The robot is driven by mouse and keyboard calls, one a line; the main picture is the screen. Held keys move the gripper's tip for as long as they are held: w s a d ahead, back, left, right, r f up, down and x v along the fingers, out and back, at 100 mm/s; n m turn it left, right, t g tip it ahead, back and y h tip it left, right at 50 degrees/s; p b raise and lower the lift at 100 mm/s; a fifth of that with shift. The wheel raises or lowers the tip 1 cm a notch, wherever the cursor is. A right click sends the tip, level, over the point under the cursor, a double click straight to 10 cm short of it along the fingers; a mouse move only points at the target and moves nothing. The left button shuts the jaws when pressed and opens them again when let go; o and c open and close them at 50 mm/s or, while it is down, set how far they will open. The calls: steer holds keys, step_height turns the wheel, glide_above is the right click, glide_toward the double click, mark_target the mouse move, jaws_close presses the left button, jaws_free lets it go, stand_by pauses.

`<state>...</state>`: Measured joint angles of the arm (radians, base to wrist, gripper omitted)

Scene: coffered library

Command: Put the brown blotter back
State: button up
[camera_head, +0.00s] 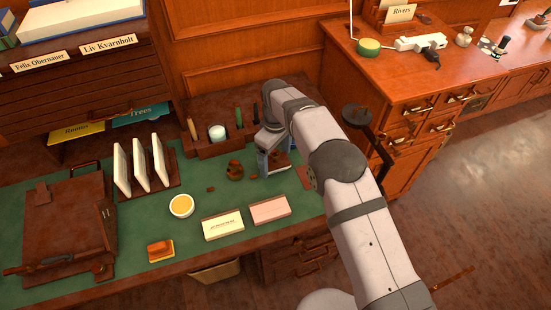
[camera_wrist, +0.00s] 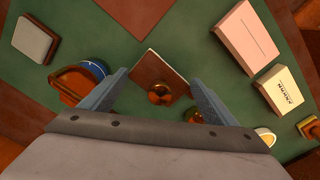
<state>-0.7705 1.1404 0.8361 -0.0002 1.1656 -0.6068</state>
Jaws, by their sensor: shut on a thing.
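The brown blotter (camera_wrist: 147,70), a brown rectangular block with a round brass knob and a pale edge, lies between my gripper's fingers in the wrist view. My gripper (camera_wrist: 158,78) is shut on it, one finger at each side. In the head view, my gripper (camera_head: 268,160) is low over the right part of the green desk top (camera_head: 205,255). The blotter (camera_head: 281,161) shows there beside the fingers, partly hidden by them. I cannot tell whether it touches the desk.
A small brown pot (camera_head: 235,171) is just left of my gripper. A pink box (camera_head: 269,209) and a cream box (camera_head: 223,225) lie in front. A wooden organiser (camera_head: 205,148) stands behind. A brown-and-blue object (camera_wrist: 78,85) is near the left finger.

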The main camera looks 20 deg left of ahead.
mark_target(276, 152)
steer(key=shift+f, duration=0.7)
steer(key=shift+f, duration=0.15)
steer(key=o, duration=0.9)
step_height(276, 152, up, 12)
steer(key=shift+r+b, duration=0.15)
steer(key=shift+b, duration=0.7)
